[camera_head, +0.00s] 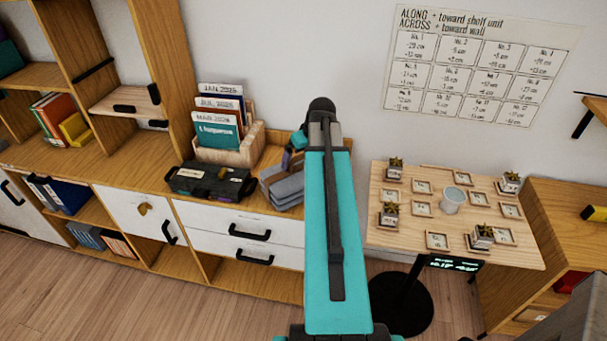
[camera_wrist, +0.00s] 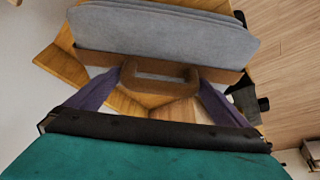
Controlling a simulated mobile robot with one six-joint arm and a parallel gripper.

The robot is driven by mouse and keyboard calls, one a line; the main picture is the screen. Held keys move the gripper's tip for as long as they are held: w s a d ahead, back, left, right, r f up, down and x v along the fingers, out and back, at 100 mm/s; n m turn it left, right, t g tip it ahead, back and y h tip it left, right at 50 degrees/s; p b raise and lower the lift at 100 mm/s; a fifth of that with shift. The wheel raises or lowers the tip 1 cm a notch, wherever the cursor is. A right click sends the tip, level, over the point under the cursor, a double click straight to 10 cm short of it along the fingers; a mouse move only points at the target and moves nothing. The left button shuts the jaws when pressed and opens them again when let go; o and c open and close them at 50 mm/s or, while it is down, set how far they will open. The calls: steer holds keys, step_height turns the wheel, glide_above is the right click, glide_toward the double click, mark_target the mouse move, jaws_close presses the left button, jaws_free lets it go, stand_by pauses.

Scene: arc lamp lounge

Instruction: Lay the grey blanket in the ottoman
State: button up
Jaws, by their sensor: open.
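A grey folded stack (camera_head: 284,188), which looks like the blanket, lies on the shelf unit's top, left of my arm in the head view. In the wrist view the grey stack (camera_wrist: 165,35) fills the top, with a brown loop handle (camera_wrist: 158,72) on its near side. My gripper (camera_wrist: 160,88) is open there, its purple fingers apart on either side of the handle. I cannot tell if they touch it. In the head view my gripper (camera_head: 290,158) shows just above the stack, partly hidden by my arm. I see no ottoman in either view.
A black case (camera_head: 211,183) and a wooden file holder (camera_head: 240,148) stand left of the stack on the shelf unit (camera_head: 180,210). A wooden table (camera_head: 400,230) with small plants, cards and a cup stands right of my arm. Floor (camera_head: 150,310) is clear at the front left.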

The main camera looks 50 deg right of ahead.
steer(key=shift+w+f, duration=0.15)
steer(key=shift+f, duration=0.2)
stand_by(0.3)
steer(key=c, duration=1.7)
steer(key=shift+r, duration=0.2)
